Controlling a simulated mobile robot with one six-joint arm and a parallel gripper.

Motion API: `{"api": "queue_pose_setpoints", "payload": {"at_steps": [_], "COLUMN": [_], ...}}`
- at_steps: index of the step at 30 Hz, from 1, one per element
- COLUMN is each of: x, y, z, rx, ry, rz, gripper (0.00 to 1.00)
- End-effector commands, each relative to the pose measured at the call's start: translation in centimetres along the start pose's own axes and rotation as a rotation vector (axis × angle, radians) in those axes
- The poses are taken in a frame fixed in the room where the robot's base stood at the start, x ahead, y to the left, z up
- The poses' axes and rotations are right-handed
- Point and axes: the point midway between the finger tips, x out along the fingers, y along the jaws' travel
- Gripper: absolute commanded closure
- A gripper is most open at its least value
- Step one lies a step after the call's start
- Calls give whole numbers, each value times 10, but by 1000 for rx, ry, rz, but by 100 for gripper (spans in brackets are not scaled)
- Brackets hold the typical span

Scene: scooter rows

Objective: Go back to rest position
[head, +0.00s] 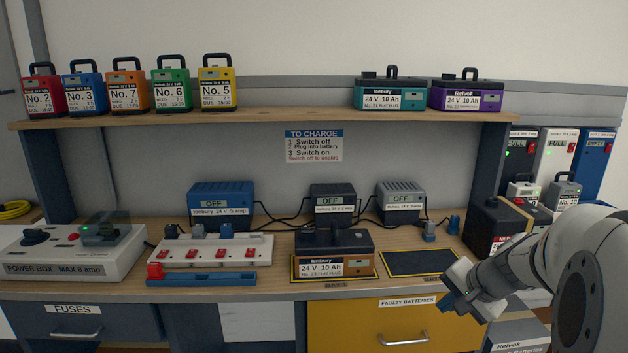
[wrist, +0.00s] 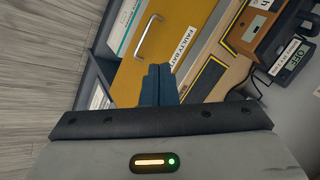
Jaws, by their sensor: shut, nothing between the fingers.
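My arm comes in from the right edge of the head view. No object is held.
Several batteries stand on the shelf (head: 290,115). More batteries (head: 492,222) crowd the right, near my arm.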

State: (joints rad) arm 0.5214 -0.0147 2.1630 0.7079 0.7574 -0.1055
Motion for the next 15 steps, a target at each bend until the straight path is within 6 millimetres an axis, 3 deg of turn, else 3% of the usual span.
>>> {"api": "queue_pose_setpoints", "payload": {"at_steps": [1,6,10,15], "x": [-32,-91,-131,-162], "y": [-28,-52,-52,-43], "z": [29,114,157,184], "rx": [-104,-433,-656,-842], "ry": [-38,-135,-174,-188], "rz": [31,161,253,334], "gripper": [100,100,100,100]}}
